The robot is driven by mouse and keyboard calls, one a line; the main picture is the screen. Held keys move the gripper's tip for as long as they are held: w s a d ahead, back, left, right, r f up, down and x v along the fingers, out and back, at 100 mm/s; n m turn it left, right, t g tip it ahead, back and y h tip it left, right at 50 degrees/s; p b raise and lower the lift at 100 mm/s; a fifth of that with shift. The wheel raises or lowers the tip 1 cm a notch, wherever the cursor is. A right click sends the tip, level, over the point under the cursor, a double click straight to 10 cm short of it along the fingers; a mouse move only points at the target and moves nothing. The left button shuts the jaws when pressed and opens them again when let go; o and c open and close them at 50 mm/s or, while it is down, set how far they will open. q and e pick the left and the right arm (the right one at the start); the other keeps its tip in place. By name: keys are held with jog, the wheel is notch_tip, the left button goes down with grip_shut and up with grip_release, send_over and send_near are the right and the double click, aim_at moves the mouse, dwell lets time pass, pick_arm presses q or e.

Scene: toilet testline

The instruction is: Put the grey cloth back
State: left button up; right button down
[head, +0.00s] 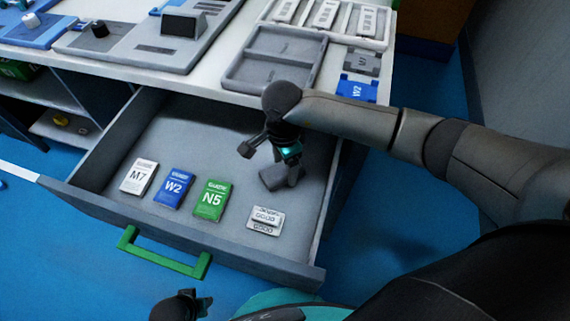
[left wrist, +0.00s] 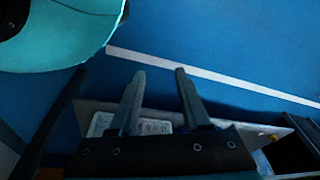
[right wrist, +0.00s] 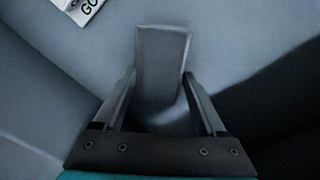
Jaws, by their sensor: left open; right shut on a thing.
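The grey cloth (head: 272,179) is a small, flat-looking grey rectangle at the right side of the open drawer (head: 295,262). My right gripper (head: 289,172) reaches down into the drawer and is shut on it. In the right wrist view the cloth (right wrist: 162,55) stands out between the two fingers, over the drawer's grey floor. I cannot tell whether it touches the floor. My left gripper (head: 187,304) is at the bottom edge of the head view, in front of the drawer. In the left wrist view its fingers (left wrist: 160,82) are apart with nothing between them.
A white M7 card (head: 139,176), blue W2 card (head: 173,187), green N5 card (head: 213,199) and white GOOD labels (head: 266,219) lie along the drawer front. The drawer's back left is clear. Above, the worktop holds an empty grey tray (head: 297,33) and a blue W2 piece (head: 357,89).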

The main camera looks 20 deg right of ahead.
aim_at(284, 168)
jog(key=shift+f, duration=0.1)
grip_release()
pick_arm(q)
jog(key=shift+d+r, duration=0.1)
jog(key=shift+r, duration=0.1)
pick_arm(e)
jog(key=shift+r, duration=0.25)
pick_arm(q)
jog(key=s+a+f+p, duration=0.4)
jog(key=s+f, duration=0.1)
jog(key=shift+s+a+f, duration=0.15)
jog(key=shift+s+a, duration=0.1)
pick_arm(e)
notch_tip(284, 168, up, 12)
jog(key=shift+a+f, duration=0.1)
